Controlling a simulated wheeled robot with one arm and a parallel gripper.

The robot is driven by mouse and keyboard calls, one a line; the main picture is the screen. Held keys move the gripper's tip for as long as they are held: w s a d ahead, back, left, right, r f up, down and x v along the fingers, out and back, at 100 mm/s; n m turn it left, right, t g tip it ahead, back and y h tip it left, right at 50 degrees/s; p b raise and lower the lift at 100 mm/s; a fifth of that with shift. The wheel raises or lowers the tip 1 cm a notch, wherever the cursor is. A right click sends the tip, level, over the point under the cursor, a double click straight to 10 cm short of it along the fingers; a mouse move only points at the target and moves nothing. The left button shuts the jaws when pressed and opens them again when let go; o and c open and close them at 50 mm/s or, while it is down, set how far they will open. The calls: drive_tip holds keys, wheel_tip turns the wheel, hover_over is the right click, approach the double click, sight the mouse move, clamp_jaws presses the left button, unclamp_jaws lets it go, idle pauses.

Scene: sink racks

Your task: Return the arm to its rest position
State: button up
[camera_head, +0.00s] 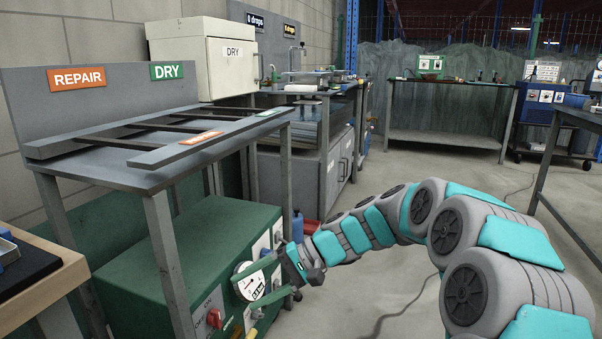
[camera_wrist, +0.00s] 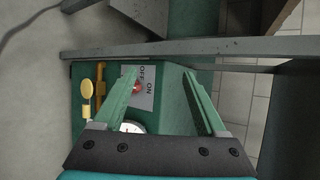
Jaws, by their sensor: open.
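My gripper (camera_head: 262,281) is at the end of my teal and grey arm, which stretches from the right side of the head view to the green cabinet (camera_head: 222,243) under the rack table. In the wrist view my gripper (camera_wrist: 166,78) shows two green fingers spread apart with nothing held between them. A red switch knob (camera_wrist: 137,88) on an OFF/ON plate lies beyond the left finger. The knob also shows in the head view (camera_head: 214,318). A round white gauge (camera_head: 251,286) is beside the fingers; whether they touch it I cannot tell.
The grey table (camera_head: 150,176) with a dark slatted rack overhangs the cabinet. A yellow handle (camera_wrist: 87,100) stands left of the switch. A wooden-edged bench (camera_head: 40,295) is at the lower left. Open concrete floor (camera_head: 400,178) lies behind my arm; another table leg (camera_head: 546,165) stands right.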

drive_tip(key=s+d+h+p, duration=0.2)
drive_tip(key=s+d+h, duration=0.4)
drive_tip(key=s+d, duration=0.6)
drive_tip(key=s+d+n+h+p, duration=0.1)
drive_tip(key=s+d+h+p, duration=0.2)
drive_tip(key=s+d, duration=0.9)
drive_tip(key=s+h, duration=0.3)
drive_tip(key=s, duration=0.5)
drive_tip(key=shift+d+f+t, duration=0.3)
drive_tip(key=shift+d+f, duration=0.1)
